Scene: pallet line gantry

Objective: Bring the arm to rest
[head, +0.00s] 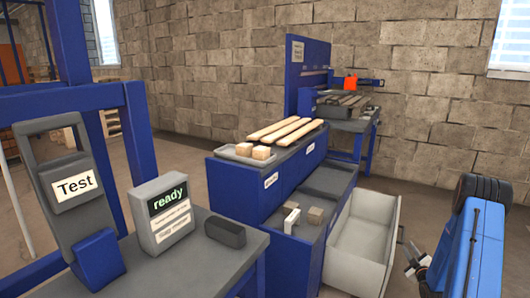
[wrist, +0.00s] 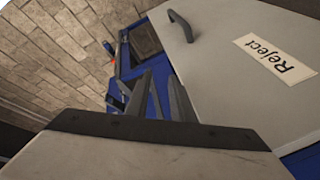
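My arm (head: 478,245), blue with black joints, reaches in at the right edge of the head view. My gripper (head: 418,264) is low, just right of the pulled-out drawer and apart from it as far as I can tell. In the wrist view the two dark fingers of my gripper (wrist: 160,98) stand apart with nothing held between them. The drawer front (wrist: 215,50) there is pale grey, with a dark handle (wrist: 181,27) and a "Reject" label (wrist: 276,58). The fingers do not grip the handle.
The open drawer (head: 345,262) is empty and juts out from the blue cabinet (head: 295,262). Wooden blocks and planks (head: 285,132) lie on the cabinet's top. A grey counter (head: 185,262) holds a "ready" display (head: 166,213). Floor and block wall lie behind my arm.

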